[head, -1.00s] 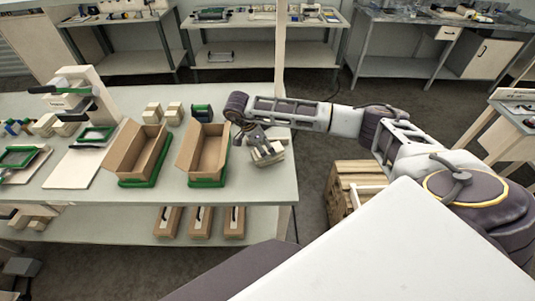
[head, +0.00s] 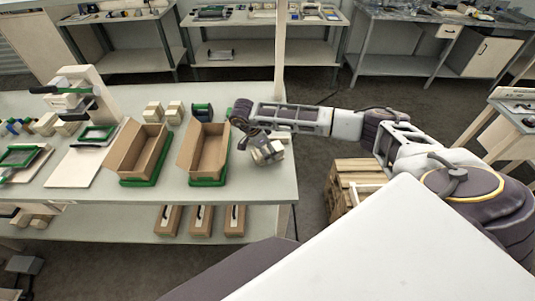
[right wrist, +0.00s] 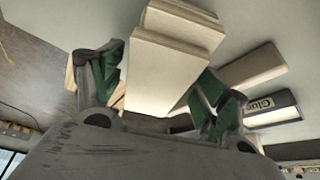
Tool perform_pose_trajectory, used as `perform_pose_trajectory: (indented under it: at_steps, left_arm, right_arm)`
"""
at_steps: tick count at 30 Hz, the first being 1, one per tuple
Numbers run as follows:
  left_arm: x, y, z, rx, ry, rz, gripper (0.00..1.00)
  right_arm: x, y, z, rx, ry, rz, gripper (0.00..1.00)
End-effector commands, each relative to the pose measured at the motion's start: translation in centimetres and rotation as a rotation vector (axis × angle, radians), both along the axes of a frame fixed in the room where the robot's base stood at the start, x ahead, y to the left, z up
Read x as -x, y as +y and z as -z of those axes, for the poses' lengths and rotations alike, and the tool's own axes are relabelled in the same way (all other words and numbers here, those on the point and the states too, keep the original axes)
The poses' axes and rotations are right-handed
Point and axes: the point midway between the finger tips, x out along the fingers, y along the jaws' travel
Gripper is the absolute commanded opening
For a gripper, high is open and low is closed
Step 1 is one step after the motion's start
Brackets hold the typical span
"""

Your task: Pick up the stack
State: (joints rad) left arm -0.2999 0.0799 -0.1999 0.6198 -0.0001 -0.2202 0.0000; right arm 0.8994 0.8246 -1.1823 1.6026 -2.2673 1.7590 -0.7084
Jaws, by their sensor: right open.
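The stack (head: 269,154) is a small pile of cream, flat pieces near the right end of the grey-green table. In the right wrist view the stack (right wrist: 176,52) stands between the two green-padded fingers of my right gripper (right wrist: 163,88). The fingers are spread, with the stack between them; whether either finger touches it I cannot tell. In the head view my right gripper (head: 258,144) is at the stack and partly covers it. My left gripper is not in view.
Two open cardboard boxes (head: 208,151) on green bases stand left of the stack. In the right wrist view a cream block (right wrist: 252,66) and a box lettered "Glue" (right wrist: 272,107) lie beside the stack. The table's right edge is close.

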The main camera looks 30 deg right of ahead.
Motion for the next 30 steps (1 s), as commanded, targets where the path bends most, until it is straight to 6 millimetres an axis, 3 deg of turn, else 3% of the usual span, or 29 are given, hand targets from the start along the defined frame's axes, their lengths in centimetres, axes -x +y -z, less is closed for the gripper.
perform_pose_trajectory:
  at_steps: [27,30]
  left_arm:
    - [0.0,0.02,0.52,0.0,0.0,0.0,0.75]
    - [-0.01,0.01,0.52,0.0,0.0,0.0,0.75]
  right_arm:
    - [-0.01,0.0,0.48,0.0,0.0,0.0,0.75]
    - [0.0,0.0,0.48,0.0,0.0,0.0,0.63]
